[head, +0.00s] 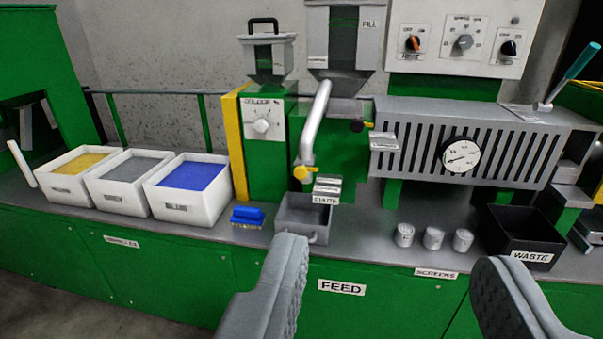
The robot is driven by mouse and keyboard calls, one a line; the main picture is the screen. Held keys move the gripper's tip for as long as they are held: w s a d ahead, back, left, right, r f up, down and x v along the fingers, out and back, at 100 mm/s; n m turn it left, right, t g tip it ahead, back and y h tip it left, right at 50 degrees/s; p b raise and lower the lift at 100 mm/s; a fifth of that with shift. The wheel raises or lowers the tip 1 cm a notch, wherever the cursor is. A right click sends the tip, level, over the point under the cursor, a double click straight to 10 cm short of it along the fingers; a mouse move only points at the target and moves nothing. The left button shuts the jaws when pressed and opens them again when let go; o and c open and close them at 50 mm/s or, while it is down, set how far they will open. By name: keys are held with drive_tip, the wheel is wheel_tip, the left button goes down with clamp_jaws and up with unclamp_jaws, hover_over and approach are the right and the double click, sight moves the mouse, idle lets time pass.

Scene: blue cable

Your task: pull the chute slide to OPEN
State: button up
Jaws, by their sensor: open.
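A pale chute pipe (316,115) runs down from the hopper (345,40) in the middle of the view. A yellow handle (303,174) sits at its lower end, beside small stacked labels (327,184). I take it for the chute slide, but its position is too small to read.
White bins with yellow (62,192), grey (116,198) and blue (180,209) contents stand left, with a blue brush (248,215) beside them. Several metal cups and a black WASTE bin (523,259) stand right. A slotted grey housing (530,152) with a gauge is above.

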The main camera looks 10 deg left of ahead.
sight(300, 173)
drive_tip(key=shift+w, duration=0.1)
drive_tip(key=w+a+f, duration=0.3)
drive_tip(key=w+f, duration=0.2)
drive_tip(key=w, duration=0.4)
drive_tip(key=w+a+f+y, duration=0.1)
drive_tip(key=w+a+f, duration=0.3)
drive_tip(key=w, duration=0.5)
drive_tip(key=w+a+f, duration=0.2)
drive_tip(key=w+f, duration=0.4)
drive_tip(key=w, duration=0.3)
drive_tip(key=w+a+f+h, duration=0.1)
drive_tip(key=w+a+f, duration=0.15)
drive_tip(key=f, duration=0.25)
drive_tip(key=w+a+f, duration=0.1)
drive_tip(key=w+f, duration=0.2)
drive_tip(key=f, duration=0.2)
drive_tip(key=shift+t, duration=0.3)
drive_tip(key=w, duration=1.7)
drive_tip(key=shift+w, duration=0.3)
